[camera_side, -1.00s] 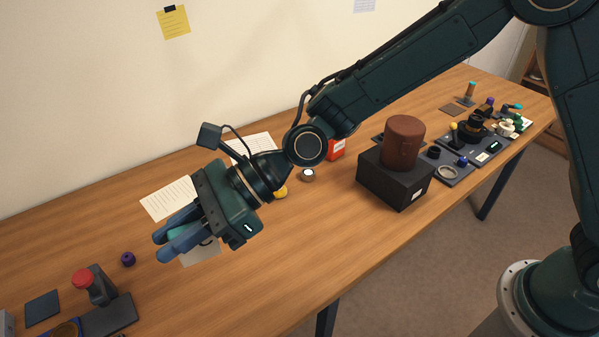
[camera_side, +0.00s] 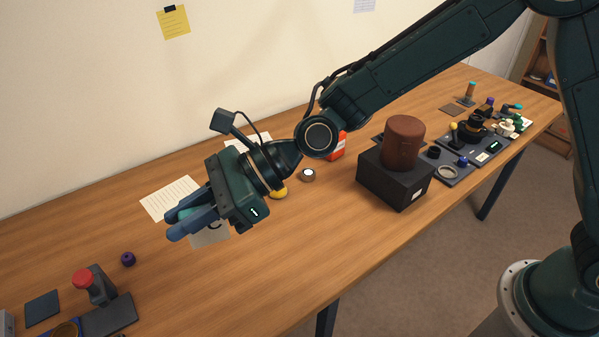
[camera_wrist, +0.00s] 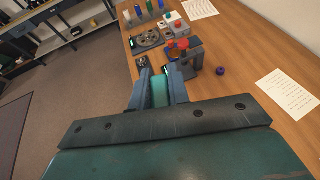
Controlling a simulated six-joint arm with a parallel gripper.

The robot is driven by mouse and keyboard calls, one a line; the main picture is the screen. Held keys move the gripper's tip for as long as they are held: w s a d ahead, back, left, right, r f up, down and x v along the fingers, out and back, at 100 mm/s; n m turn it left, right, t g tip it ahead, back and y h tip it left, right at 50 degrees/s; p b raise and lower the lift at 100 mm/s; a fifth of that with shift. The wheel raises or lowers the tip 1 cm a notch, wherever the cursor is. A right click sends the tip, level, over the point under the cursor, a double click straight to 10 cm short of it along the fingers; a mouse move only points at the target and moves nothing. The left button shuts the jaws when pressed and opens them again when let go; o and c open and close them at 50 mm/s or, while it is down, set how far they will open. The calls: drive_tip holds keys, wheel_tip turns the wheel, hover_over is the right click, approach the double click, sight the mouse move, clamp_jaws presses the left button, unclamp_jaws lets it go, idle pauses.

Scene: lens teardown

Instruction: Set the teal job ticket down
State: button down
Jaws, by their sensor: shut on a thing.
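My gripper (camera_side: 182,226) is in the air over the left half of the table, its blue fingers pointing left. It is shut on the teal job ticket (camera_wrist: 159,91), whose teal part shows between the fingers in the wrist view. In the side view only a sliver of teal shows, mostly hidden by the fingers. A pale sheet (camera_side: 211,238) with a dark curved mark shows just below the gripper and seems to hang from it. How it joins the teal part is hidden.
A red-topped dark stand (camera_side: 97,287) and a purple knob (camera_side: 128,259) are at the left. A printed sheet (camera_side: 168,198) lies behind the gripper. A yellow object (camera_side: 279,192), a small round piece (camera_side: 308,175) and a black box (camera_side: 394,180) stand right. Bare wood lies in front.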

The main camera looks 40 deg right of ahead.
drive_tip(key=w+d+m+t+h, duration=0.2)
drive_tip(key=w+d+m+t, duration=0.15)
drive_tip(key=d, duration=0.45)
drive_tip(key=w+d+m+t+h, duration=0.2)
drive_tip(key=w+d+m+t, duration=0.15)
drive_tip(key=d, duration=0.45)
wheel_tip(320, 180, down, 16)
drive_tip(key=shift+w+d+n+y, duration=0.15)
drive_tip(key=shift+w+n+y, duration=0.1)
drive_tip(key=shift+n+y, duration=0.05)
drive_tip(key=shift+f+g, duration=0.1)
drive_tip(key=shift+g, duration=0.2)
drive_tip(key=shift+f, duration=1.75)
drive_tip(key=shift+f, duration=0.15)
drive_tip(key=c, duration=1.3)
unclamp_jaws()
drive_tip(key=shift+c, duration=0.2)
